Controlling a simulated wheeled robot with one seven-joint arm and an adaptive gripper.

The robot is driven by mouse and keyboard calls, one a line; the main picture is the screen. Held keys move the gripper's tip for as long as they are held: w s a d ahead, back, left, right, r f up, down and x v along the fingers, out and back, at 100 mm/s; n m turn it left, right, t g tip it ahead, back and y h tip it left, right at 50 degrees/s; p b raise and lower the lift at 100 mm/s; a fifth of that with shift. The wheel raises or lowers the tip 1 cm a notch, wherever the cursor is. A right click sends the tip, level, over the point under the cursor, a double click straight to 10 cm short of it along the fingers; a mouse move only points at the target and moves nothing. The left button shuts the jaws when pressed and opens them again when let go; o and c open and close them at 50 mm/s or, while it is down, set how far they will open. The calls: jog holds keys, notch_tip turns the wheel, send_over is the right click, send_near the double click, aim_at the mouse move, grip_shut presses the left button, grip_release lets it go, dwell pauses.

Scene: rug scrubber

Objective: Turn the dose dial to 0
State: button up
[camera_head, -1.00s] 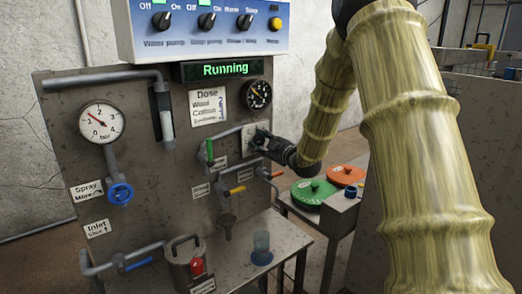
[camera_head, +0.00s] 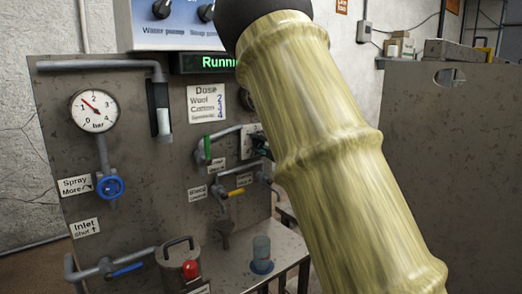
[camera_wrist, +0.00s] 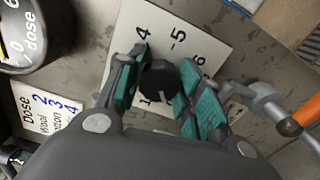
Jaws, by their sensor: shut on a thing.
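The dose dial (camera_wrist: 158,80) is a black round knob on a white plate with numbers (camera_wrist: 178,38), of which 4, 5 and 6 are readable. My gripper (camera_wrist: 160,84) is shut on the knob, with teal finger pads on both sides of it. A pale mark shows on the knob's lower part, and the fingers hide some numbers, so I cannot tell the exact setting. In the head view my gripper (camera_head: 261,143) is at the plate (camera_head: 246,142), partly behind my arm. The dose gauge (camera_wrist: 30,36) shows partly in the wrist view.
The dose label (camera_head: 206,103) is left of my arm. Pipes with a green-handled valve (camera_head: 207,148) and a yellow-handled valve (camera_head: 236,192) lie near the dial. An orange handle (camera_wrist: 304,118) is close to the right finger. A lit display (camera_head: 212,62) reads Running, partly covered.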

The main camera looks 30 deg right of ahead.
jog(key=shift+n+b, duration=0.3)
jog(key=shift+n, duration=0.1)
jog(key=o, duration=1)
jog(key=shift+d, duration=0.1)
jog(key=s, duration=1.2)
jog(key=shift+d, duration=0.45)
jog(key=shift+s, duration=0.1)
